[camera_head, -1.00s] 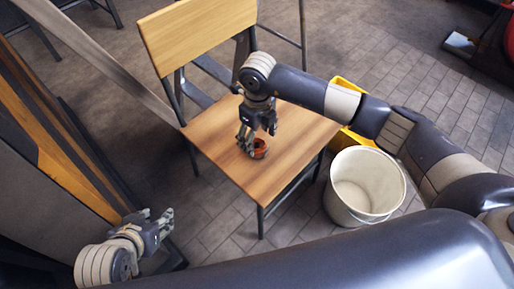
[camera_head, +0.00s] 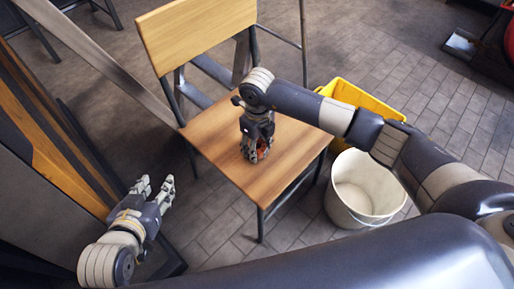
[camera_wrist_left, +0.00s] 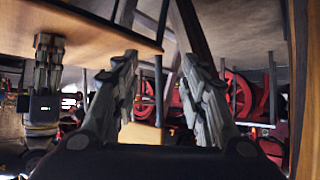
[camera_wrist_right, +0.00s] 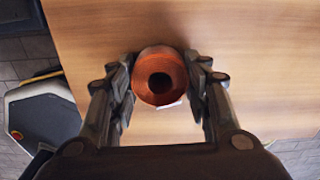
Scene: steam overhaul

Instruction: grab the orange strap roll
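The orange strap roll (camera_wrist_right: 160,77) stands on the wooden chair seat (camera_head: 217,128) with its dark centre hole facing the right wrist camera. My right gripper (camera_head: 257,156) points down over it, and the roll is mostly hidden behind the fingers in the head view. In the right wrist view, one finger is on each side of the roll. The fingers are spread about as wide as the roll, and I see no clear grip. My left gripper (camera_head: 155,187) is open and empty, low at the left, away from the chair. Its spread fingers show in the left wrist view.
The chair backrest (camera_head: 197,33) rises behind the seat. A white bucket (camera_head: 365,188) and a yellow container (camera_head: 365,100) stand on the floor right of the chair. A wooden panel (camera_head: 60,150) stands close beside my left arm.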

